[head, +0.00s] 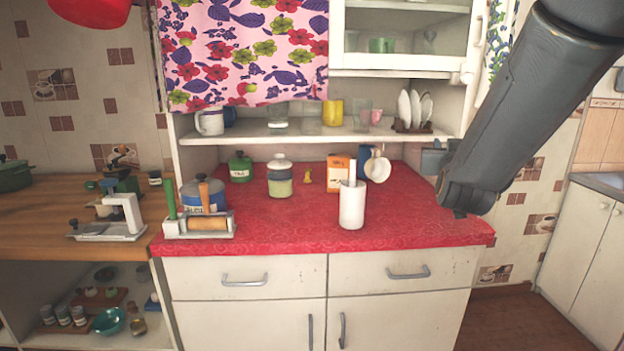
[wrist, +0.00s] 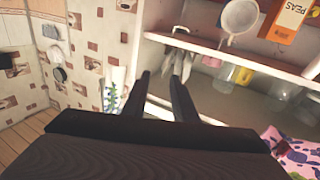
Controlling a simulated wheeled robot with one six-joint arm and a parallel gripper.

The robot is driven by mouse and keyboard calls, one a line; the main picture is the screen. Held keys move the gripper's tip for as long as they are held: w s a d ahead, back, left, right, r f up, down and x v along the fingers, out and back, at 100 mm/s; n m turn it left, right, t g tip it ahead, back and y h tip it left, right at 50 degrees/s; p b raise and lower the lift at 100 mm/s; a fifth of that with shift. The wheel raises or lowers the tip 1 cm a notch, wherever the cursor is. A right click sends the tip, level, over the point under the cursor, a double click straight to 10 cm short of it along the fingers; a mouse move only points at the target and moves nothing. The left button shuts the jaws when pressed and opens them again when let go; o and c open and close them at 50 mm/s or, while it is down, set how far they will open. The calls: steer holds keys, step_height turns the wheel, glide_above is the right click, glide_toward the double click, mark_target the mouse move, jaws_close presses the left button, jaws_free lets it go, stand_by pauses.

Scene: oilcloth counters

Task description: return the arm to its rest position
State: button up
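My arm comes down from the top right of the head view, over the right end of the red-topped counter (head: 290,218). My gripper (head: 434,160) shows only as a dark grey part behind the lower end of the arm, beside the counter's right side wall. In the wrist view my gripper (wrist: 161,76) has two dark fingers with a clear gap between the tips. Nothing is held between them. The wrist picture is turned over, with the shelf and counter things at its top right.
A dish rack with white plates (head: 415,108) stands on the shelf near my arm. Open floor (head: 510,325) lies at lower right.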

steer(key=s+a+f+n+g+y, duration=0.15)
steer(key=s+a+f+g, duration=0.25)
steer(key=f, duration=0.5)
steer(key=s+a+f+g+y, duration=0.3)
steer(key=s+a+f+g, duration=0.15)
steer(key=f, duration=0.45)
steer(key=s+a+f+g, duration=0.1)
steer(key=s+f+g, duration=0.2)
steer(key=s, duration=0.4)
steer(key=s+a+f+n+g, duration=0.1)
steer(key=s+a+f+g, duration=0.1)
steer(key=s, duration=0.6)
steer(key=s+a+f+g+y, duration=0.1)
steer(key=s+f+g, duration=0.2)
steer(key=s, duration=0.5)
steer(key=shift+a+f+g, duration=0.15)
steer(key=shift+f+g, duration=0.2)
steer(key=shift+f, duration=0.4)
steer(key=shift+w, duration=0.1)
